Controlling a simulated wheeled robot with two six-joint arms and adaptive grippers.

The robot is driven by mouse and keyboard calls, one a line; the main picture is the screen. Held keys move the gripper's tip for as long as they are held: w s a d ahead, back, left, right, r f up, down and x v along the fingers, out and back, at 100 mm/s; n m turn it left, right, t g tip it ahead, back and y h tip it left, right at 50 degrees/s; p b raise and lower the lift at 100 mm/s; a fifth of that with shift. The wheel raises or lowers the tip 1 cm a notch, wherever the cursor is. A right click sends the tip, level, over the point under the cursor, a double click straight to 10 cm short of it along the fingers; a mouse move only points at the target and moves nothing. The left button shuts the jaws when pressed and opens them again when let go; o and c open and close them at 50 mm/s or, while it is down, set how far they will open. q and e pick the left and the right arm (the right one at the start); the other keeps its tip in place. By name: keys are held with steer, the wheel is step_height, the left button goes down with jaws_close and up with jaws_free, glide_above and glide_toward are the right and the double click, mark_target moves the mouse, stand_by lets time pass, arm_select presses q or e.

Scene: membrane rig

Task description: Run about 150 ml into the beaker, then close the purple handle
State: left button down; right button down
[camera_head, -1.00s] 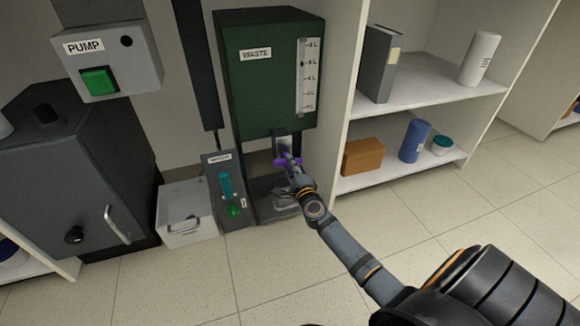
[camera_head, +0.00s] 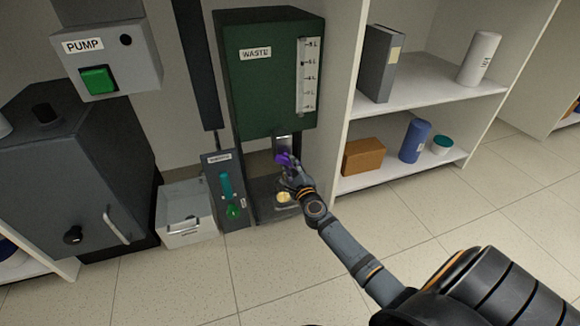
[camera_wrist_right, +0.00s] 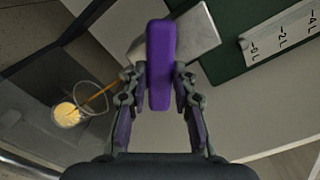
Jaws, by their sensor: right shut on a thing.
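The purple handle (camera_head: 284,158) is on the tap under the green WASTE tank (camera_head: 268,90). My right gripper (camera_head: 289,168) is shut on it. In the right wrist view the purple handle (camera_wrist_right: 160,65) lies between the fingers of the gripper (camera_wrist_right: 158,88). The clear beaker (camera_wrist_right: 92,98) is at the left there, with an amber stream running into it and pale yellow liquid at its bottom. The beaker (camera_head: 284,197) also shows below the tap in the head view. Its level against any marks is too small to read. My left gripper is out of view.
A PUMP box (camera_head: 107,60) with a green button is at the upper left. A panel (camera_head: 213,170) with teal and green controls and a light grey bin (camera_head: 184,229) stand left of the tap. A shelf (camera_head: 400,175) is at the right. The floor in front is clear.

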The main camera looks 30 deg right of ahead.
steer(key=shift+f+m, duration=0.1)
steer(key=shift+m, duration=0.6)
steer(key=m, duration=0.2)
steer(key=shift+m, duration=0.4)
steer(key=shift+m+b, duration=0.4)
steer(key=shift+m, duration=1)
stand_by(5.3)
